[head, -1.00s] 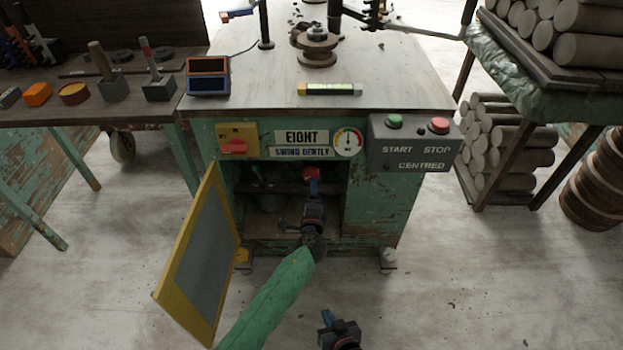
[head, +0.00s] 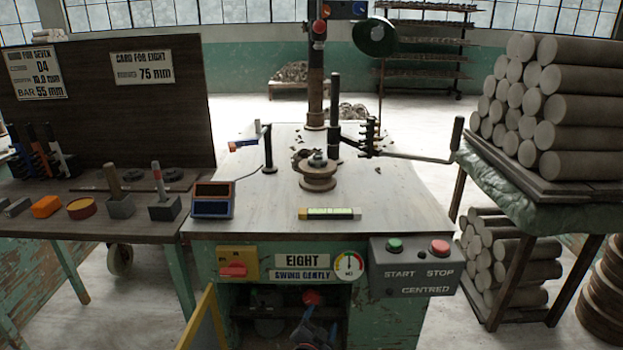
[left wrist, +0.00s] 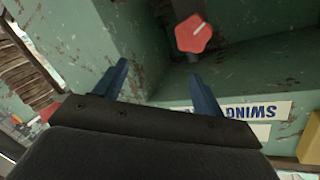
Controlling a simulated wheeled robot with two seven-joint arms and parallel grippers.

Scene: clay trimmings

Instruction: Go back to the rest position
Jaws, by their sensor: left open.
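My left gripper (head: 320,328) shows at the bottom edge of the head view, in front of the open cabinet of the green machine (head: 375,310). Its blue fingers are apart with nothing between them in the left wrist view (left wrist: 160,85). A red knob (head: 311,297) inside the cabinet is just beyond the gripper in the head view. The knob (left wrist: 193,35) also shows past the fingertips in the left wrist view, apart from them. My right gripper is out of view.
The yellow-edged cabinet door (head: 207,322) stands open at the left. The control box (head: 416,268) juts out at the right. A bench (head: 60,226) is on the left, and a rack of clay-coloured cylinders (head: 575,110) is on the right.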

